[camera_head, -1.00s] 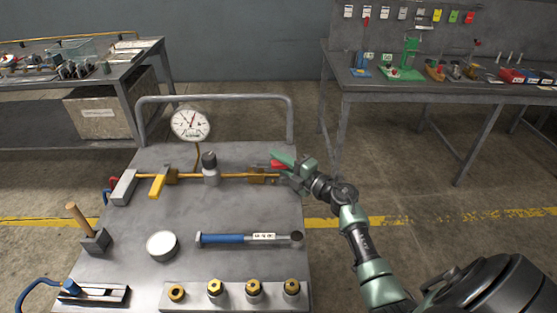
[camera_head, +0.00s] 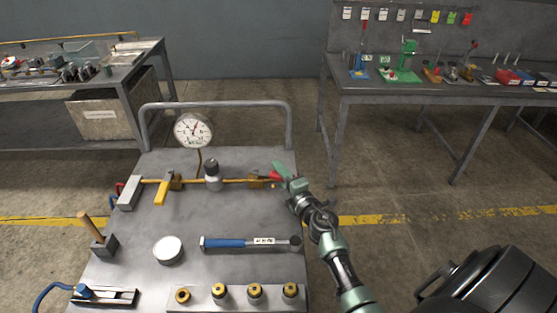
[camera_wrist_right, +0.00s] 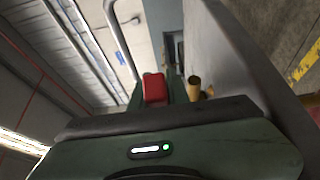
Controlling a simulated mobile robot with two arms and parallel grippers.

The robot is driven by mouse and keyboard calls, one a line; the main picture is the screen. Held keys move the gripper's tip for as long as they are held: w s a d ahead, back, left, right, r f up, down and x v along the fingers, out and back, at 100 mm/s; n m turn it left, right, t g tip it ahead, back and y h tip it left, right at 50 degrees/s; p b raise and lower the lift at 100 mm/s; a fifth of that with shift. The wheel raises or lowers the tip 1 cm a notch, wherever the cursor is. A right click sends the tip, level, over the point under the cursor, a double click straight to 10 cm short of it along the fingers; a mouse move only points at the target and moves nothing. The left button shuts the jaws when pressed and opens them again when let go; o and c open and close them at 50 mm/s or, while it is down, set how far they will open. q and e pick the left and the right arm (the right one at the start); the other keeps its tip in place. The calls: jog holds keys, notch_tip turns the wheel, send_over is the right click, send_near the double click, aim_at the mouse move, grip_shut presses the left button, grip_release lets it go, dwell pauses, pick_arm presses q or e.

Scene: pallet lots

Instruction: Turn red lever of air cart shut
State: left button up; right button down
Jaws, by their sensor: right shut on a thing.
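The air cart (camera_head: 225,208) stands in front of me with a yellow pipe (camera_head: 235,181) running across its top. The red lever (camera_head: 276,174) is at the pipe's right end, by a brass valve body (camera_head: 257,179), and is partly hidden by my fingers. My right gripper (camera_head: 281,171) comes in from the lower right and is shut on the red lever. The red lever (camera_wrist_right: 155,89) also shows in the right wrist view, just beyond the gripper body. A yellow lever (camera_head: 161,192) hangs at the pipe's left. My left gripper is not in view.
A pressure gauge (camera_head: 193,130) rises behind the pipe. A blue-handled tool (camera_head: 250,243), a white round disc (camera_head: 168,250) and a fittings block (camera_head: 235,299) lie nearer. Workbenches (camera_head: 345,90) stand behind.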

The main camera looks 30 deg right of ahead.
jog(key=shift+s+a+m+h, duration=0.2)
jog(key=shift+s+m+h, duration=0.15)
jog(key=shift+h, duration=0.25)
jog(key=shift+f, duration=0.1)
jog(key=c, duration=1.4)
grip_release()
jog(key=shift+w, duration=0.1)
jog(key=shift+o, duration=0.2)
jog(key=shift+s+a, duration=0.2)
jog(key=shift+s, duration=1.1)
jog(key=shift+s+a, duration=0.2)
jog(key=shift+s, duration=1.1)
jog(key=shift+s+a, duration=0.2)
jog(key=shift+s, duration=1.1)
